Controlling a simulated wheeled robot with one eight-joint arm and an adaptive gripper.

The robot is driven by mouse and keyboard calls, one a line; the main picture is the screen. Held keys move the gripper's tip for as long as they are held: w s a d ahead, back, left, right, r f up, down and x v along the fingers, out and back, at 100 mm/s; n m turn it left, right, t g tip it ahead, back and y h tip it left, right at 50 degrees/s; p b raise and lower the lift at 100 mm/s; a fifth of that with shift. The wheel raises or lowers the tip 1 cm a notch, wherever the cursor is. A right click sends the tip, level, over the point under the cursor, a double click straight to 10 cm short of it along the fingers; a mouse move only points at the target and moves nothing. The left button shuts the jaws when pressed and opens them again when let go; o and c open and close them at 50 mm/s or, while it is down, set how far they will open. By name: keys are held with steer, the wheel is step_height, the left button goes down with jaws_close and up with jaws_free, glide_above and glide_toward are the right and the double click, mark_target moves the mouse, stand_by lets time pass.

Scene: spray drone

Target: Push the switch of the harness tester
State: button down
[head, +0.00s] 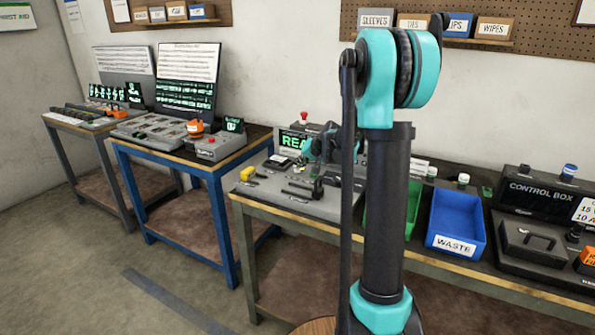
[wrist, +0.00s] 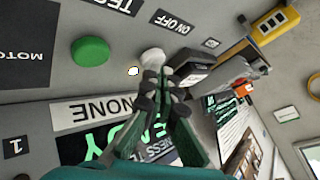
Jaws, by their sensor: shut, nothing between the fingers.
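My gripper (wrist: 153,76) is shut and empty. Its fingertips overlap the lower edge of the pale switch in the picture; I cannot tell whether they touch it. The tester's screen lettering (wrist: 105,140) shows partly behind the fingers.
In the head view, a blue WASTE bin (head: 456,222) and a control box (head: 535,195) stand to the right. Several small parts lie on the grey board (head: 265,190).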

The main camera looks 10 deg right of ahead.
mark_target(299, 170)
steer(key=shift+r, duration=0.55)
steer(key=shift+r, duration=2.5)
